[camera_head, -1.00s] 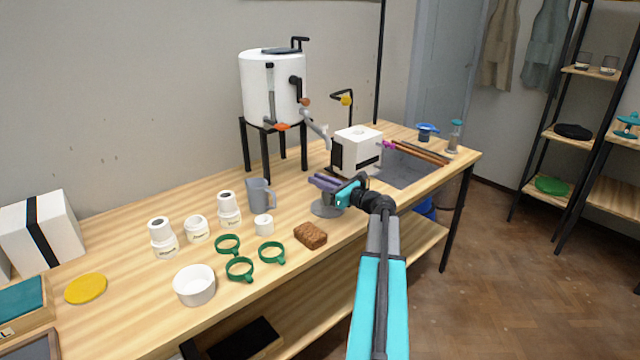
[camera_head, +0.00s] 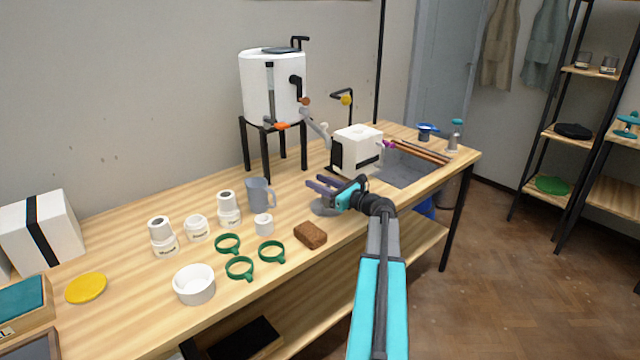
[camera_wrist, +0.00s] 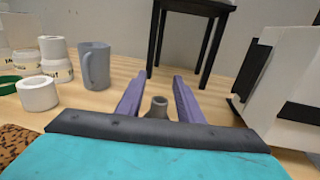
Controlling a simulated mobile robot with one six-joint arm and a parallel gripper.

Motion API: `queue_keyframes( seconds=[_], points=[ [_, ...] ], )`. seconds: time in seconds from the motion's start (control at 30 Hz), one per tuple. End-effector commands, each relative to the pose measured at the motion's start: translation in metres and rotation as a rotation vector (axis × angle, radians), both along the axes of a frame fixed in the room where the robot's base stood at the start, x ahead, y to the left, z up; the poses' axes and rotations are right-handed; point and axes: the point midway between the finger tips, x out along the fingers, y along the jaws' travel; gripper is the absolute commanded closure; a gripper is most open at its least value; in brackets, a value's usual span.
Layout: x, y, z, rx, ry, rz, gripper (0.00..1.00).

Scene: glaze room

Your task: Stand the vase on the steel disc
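My gripper (camera_head: 316,183) is over the front part of the bench, its two purple fingers apart. In the wrist view a small grey neck with a dark round opening (camera_wrist: 158,107) shows between the fingers (camera_wrist: 158,80), with gaps on both sides. It looks like the vase's top; its lower part is hidden behind my gripper. In the head view a grey round disc (camera_head: 322,208), likely the steel disc, lies below the fingers, partly covered by them. I cannot tell whether the grey neck stands on that disc.
A grey mug (camera_head: 258,194), a small white jar (camera_head: 264,225) and a brown sponge (camera_head: 310,235) are nearby on the left. Green rings (camera_head: 240,268) lie farther left. A white box-shaped machine (camera_head: 358,148) stands behind to the right, with a white tank (camera_head: 272,88) on black legs behind.

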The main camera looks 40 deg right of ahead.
Motion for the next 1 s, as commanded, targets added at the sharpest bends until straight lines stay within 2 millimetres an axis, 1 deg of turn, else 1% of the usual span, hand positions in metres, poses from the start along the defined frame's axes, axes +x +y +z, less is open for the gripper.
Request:
queue_keyframes(
  seconds=[0.1, 0.27, 0.47, 0.8, 1.0],
  points=[
    [0.000, 0.000, 0.004, -0.001, 0.000, 0.000, 0.66],
    [-0.013, -0.001, 0.002, 0.000, 0.000, -0.002, 0.66],
    [-0.040, -0.003, 0.002, 0.000, 0.001, -0.003, 0.66],
    [-0.094, -0.008, 0.002, 0.000, 0.000, -0.002, 0.66],
    [-0.114, -0.010, 0.002, 0.000, 0.000, -0.001, 0.66]
  ],
)
